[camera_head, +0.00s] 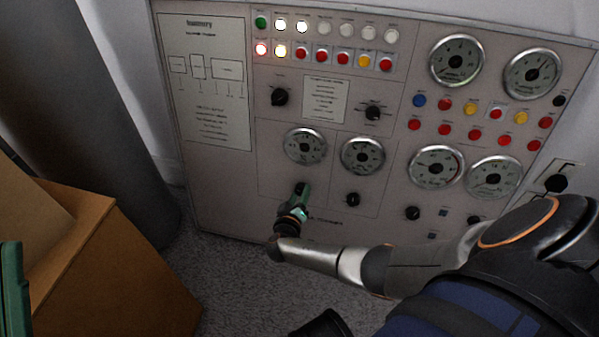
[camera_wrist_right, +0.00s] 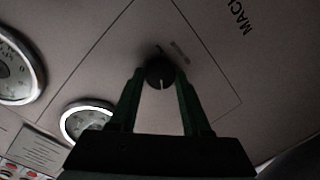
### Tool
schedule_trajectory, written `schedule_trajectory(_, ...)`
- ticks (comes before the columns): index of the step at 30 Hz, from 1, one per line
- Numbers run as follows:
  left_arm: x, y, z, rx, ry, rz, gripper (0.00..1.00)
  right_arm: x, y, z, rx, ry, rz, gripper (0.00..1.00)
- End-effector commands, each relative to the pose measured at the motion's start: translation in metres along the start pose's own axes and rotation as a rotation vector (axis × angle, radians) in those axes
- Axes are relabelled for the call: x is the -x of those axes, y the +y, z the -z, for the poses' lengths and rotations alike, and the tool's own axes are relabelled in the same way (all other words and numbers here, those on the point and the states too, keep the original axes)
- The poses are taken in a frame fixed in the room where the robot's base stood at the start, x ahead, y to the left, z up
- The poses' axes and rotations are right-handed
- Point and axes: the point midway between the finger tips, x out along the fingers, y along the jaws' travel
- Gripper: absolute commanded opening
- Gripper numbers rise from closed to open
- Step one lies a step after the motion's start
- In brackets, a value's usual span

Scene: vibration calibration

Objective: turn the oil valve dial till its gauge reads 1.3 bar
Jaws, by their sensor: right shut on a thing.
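My right gripper (camera_head: 300,192) is at the lower middle of the panel, below the left gauge (camera_head: 305,146) of the lower middle pair. In the right wrist view its two fingers (camera_wrist_right: 160,76) are closed on the sides of a round black dial (camera_wrist_right: 160,70) with a white mark. In the head view the gripper hides this dial. The gauge nearest the dial also shows in the right wrist view (camera_wrist_right: 86,122); its reading and label are too small to tell. A teal piece (camera_head: 13,290) at the left edge looks like part of my left gripper; its opening does not show.
A second gauge (camera_head: 362,155) with a black knob (camera_head: 352,199) is right of the gripped dial. The grey panel (camera_head: 228,175) carries more gauges, knobs and coloured buttons. A brown box (camera_head: 110,270) stands at the lower left. Grey carpet (camera_head: 235,290) lies below the panel.

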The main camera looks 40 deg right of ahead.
Motion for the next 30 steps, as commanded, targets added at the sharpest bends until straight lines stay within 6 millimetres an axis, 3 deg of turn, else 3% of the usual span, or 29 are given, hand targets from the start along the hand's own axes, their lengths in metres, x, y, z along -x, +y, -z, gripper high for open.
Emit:
schedule_trajectory(8, 0.0001, 0.0001, 0.0000, 0.000, 0.000, 0.000, 0.00, -0.0007, 0.0004, 0.0004, -0.083, 0.006, 0.005, 0.00)
schedule_trajectory(30, 0.0001, 0.0001, 0.0000, 0.000, 0.000, 0.000, 0.00, -0.0013, 0.0014, 0.0000, -0.564, 0.044, 0.035, 0.00)
